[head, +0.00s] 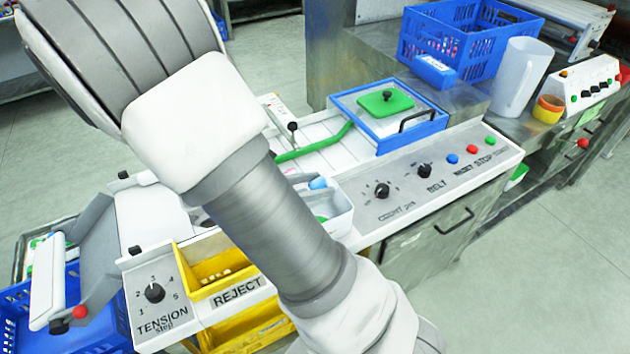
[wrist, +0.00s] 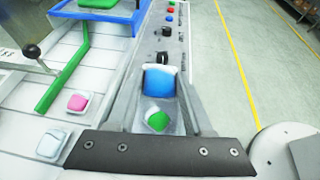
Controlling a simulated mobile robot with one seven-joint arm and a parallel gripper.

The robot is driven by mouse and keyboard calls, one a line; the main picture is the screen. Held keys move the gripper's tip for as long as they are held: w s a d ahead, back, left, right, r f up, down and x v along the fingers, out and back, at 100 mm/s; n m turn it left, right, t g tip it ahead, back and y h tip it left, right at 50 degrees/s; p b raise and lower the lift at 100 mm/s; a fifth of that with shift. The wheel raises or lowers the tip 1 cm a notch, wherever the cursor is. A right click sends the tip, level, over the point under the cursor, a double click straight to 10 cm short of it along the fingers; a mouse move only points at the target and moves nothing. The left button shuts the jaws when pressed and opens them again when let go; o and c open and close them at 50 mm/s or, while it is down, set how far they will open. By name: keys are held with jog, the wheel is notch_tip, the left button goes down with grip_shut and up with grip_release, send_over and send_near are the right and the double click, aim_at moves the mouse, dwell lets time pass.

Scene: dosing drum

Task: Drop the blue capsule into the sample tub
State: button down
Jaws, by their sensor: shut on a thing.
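The blue capsule (wrist: 160,82) is held between the fingers of my gripper (wrist: 162,76) in the wrist view. In the head view, the capsule (head: 318,183) shows as a small blue end just right of my arm, by the back of the pale sample tub (head: 343,220). My arm hides most of the gripper and the left part of the tub there. A green-and-white capsule (wrist: 157,120) shows below the blue one in the wrist view, seemingly inside the tub. I cannot tell the exact height of the blue capsule over the tub.
A pink capsule (wrist: 77,102) and a whitish one (wrist: 52,143) lie on the white slatted surface. A green guide bar (head: 315,145) crosses it. A yellow reject bin (head: 215,270) is left of my arm. A blue-framed box with a green lid (head: 386,101) stands behind, beside the control panel (head: 440,175).

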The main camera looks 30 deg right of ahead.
jog(key=shift+f+b, duration=1.55)
jog(key=shift+f, duration=0.45)
jog(key=shift+c, duration=1.1)
grip_release()
jog(key=p+v, duration=0.2)
jog(key=v, duration=1.5)
jog(key=shift+a, duration=0.2)
jog(key=shift+s+r, duration=0.1)
